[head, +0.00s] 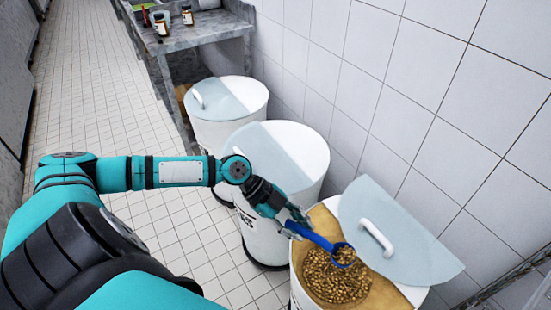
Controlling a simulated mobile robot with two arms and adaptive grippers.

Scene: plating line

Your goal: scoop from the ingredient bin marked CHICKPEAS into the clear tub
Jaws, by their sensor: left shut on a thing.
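My left gripper (292,222) is shut on the handle of a blue scoop (318,238). The scoop's head is over the nearest white bin (298,288), at or just above the contents. The bin holds tan, rounded pieces (335,280), which look like chickpeas; no label on this bin can be read from here. The scoop head seems to have some pieces in it. A pale blue half lid (420,250) with a white handle covers the bin's back right part. My right gripper and the clear tub are not in view.
Two more white bins, the middle one (312,168) and the far one (225,130), stand in a row along the tiled wall (420,80). Beyond them is a grey counter (205,35) with jars (161,22). The tiled floor (100,110) to the left is clear.

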